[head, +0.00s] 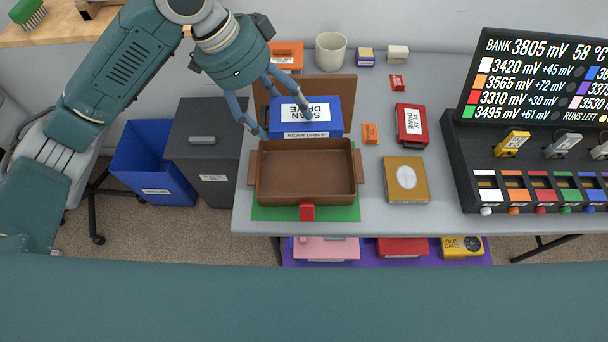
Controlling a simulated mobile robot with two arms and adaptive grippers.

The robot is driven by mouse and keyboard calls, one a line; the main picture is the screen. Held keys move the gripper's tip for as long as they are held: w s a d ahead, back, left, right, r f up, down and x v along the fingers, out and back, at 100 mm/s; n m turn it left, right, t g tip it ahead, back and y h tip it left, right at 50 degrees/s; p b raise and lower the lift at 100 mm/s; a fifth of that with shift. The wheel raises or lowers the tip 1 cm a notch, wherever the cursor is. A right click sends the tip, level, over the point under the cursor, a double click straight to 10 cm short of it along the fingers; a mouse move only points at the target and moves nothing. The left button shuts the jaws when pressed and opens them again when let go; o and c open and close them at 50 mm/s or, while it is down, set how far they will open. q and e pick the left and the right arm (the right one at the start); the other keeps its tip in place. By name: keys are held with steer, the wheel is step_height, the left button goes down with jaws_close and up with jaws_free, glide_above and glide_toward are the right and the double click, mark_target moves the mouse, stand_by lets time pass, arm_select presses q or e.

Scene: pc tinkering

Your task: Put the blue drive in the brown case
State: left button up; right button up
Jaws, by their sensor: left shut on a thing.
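The blue drive (327,127), labelled "SCAN DRIVE", is at the back of the brown case (305,199), in front of its raised lid (343,88). The case is open, and its visible floor is empty. A red latch shows on its front. My left gripper (286,126) is shut on the blue drive, with one finger by its left end and the other over its labelled top. The drive appears tilted towards me; I cannot tell its exact height above the case. My right gripper is not in view.
The case stands on a green mat (262,213). To its right are a red play drive (412,125), a small orange item (371,134) and a gold box (406,180). A black bank console (470,150) fills the right side. Blue and dark bins (205,150) stand left of the table.

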arm_select(q)
steer(key=shift+d, duration=0.25)
step_height(320, 180, down, 19)
steer(key=shift+a+r+p, duration=0.1)
steer(key=shift+a+p, duration=0.05)
steer(key=shift+p, duration=0.5)
steer(key=shift+f, duration=0.3)
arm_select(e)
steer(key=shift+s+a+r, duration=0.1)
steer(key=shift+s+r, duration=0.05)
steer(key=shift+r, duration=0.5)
arm_select(q)
steer(key=shift+f, duration=0.25)
steer(key=shift+f, duration=0.35)
